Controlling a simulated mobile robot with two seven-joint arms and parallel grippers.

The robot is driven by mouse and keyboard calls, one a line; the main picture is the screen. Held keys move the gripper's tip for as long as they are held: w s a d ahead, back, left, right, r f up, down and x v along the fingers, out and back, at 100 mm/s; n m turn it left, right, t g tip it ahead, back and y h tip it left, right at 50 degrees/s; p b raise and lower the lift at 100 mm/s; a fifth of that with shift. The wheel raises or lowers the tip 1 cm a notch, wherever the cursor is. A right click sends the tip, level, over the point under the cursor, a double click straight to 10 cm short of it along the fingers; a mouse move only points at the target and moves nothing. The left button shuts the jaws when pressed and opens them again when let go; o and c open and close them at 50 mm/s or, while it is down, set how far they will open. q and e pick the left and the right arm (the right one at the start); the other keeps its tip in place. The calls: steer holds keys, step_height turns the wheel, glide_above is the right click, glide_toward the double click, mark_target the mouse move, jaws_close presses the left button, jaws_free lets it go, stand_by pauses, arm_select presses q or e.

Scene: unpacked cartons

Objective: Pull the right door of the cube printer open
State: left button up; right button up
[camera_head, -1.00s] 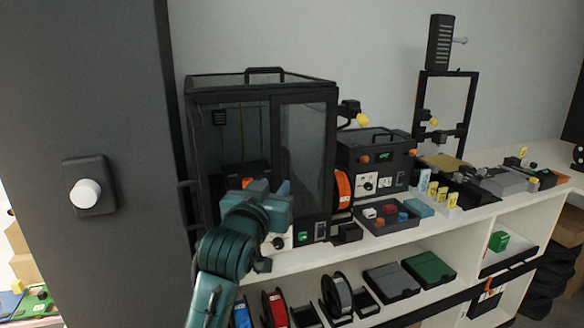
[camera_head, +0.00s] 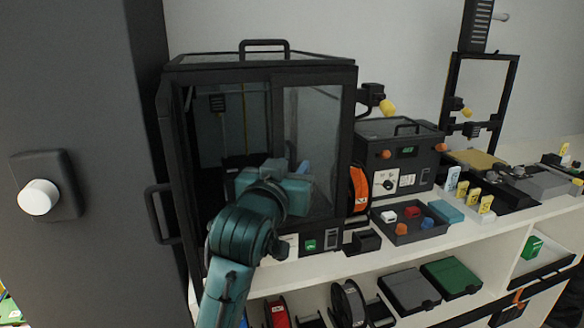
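The cube printer (camera_head: 262,63) is a black-framed box with glass panels on the white shelf unit. Its left side stands open onto a dark interior, and a black handle (camera_head: 160,215) sticks out at its left edge. The right door (camera_head: 318,135) is a glass panel in a dark frame and looks closed or nearly so. My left gripper (camera_head: 298,182), teal, is in front of the printer at the left edge of the right door. Its own body hides its fingertips and that door's handle, so I cannot tell whether it grips. My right gripper is out of view.
A control box (camera_head: 398,150) and a tray of coloured parts (camera_head: 405,236) stand right of the printer, with an orange spool (camera_head: 359,188) between. Filament spools and bins fill the shelf below. A dark panel with a white knob (camera_head: 38,197) stands close on the left.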

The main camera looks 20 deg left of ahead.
arm_select(q)
steer(key=shift+s, duration=0.1)
steer(key=shift+c, duration=0.5)
jaws_close()
steer(key=shift+d, duration=0.15)
